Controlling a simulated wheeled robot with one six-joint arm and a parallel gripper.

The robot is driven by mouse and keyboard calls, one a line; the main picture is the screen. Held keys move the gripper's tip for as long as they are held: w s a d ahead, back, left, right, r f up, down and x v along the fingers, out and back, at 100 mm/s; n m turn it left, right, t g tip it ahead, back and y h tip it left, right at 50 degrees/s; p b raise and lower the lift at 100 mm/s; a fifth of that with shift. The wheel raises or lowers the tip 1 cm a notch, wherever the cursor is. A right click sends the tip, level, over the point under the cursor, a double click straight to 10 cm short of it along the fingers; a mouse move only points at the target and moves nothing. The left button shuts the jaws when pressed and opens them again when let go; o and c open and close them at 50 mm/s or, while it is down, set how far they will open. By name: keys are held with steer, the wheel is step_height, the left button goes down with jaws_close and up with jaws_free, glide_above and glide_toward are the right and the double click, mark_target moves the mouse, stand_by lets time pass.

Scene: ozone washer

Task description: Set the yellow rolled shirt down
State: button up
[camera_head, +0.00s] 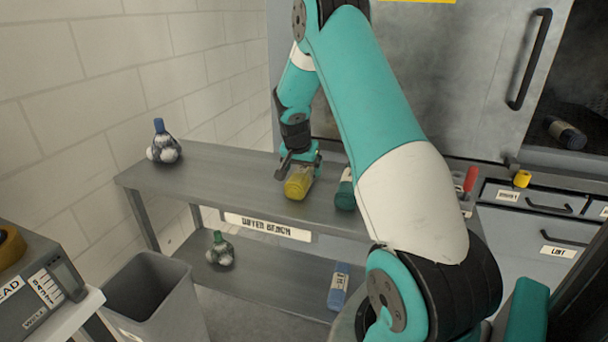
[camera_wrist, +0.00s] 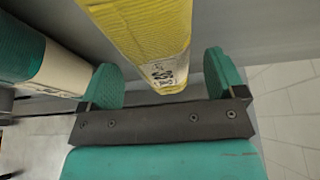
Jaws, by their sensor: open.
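The yellow rolled shirt (camera_head: 298,184) lies on the grey top of the bench (camera_head: 233,175), near its front edge. In the wrist view the yellow rolled shirt (camera_wrist: 150,30) lies between the two green fingertips, with a white printed label at its near end and gaps on both sides. My gripper (camera_head: 299,168) is right at the shirt, with its jaws open; in the wrist view my gripper (camera_wrist: 163,82) shows both fingers apart. Part of the shirt is hidden by the gripper in the head view.
A green roll (camera_head: 346,192) lies close right of the shirt. A blue-topped bag (camera_head: 164,145) stands at the bench's left end. The lower shelf (camera_head: 280,283) holds a green-topped bag (camera_head: 219,250) and a blue roll (camera_head: 338,287). A grey bin (camera_head: 155,300) stands in front left.

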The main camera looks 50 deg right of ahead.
steer(key=v, duration=0.8)
steer(key=shift+s+a+r+b, duration=0.1)
steer(key=shift+a+r+b, duration=0.05)
steer(key=shift+r+b, duration=0.2)
steer(key=s+a+r+n+y, duration=0.2)
steer(key=a+n, duration=0.2)
steer(key=a, duration=0.5)
steer(key=s+a+r+n+t+y, duration=0.1)
steer(key=s+a+r+n, duration=0.15)
steer(key=a, duration=0.75)
steer(key=s+a+r+n+y, duration=0.2)
steer(key=a+n, duration=0.2)
steer(key=a, duration=0.5)
steer(key=s+a+n+g+y, duration=0.1)
steer(key=s+a+n, duration=0.4)
steer(key=s, duration=0.4)
steer(key=s+a+r+n+g+y, duration=0.1)
steer(key=s+a+n+y, duration=0.1)
steer(key=s+a+n, duration=0.3)
steer(key=s+a, duration=0.3)
steer(key=s, duration=0.2)
steer(key=shift+a+r+g, duration=0.3)
steer(key=shift+g, duration=0.1)
steer(key=shift+w, duration=0.1)
steer(key=shift+c, duration=0.2)
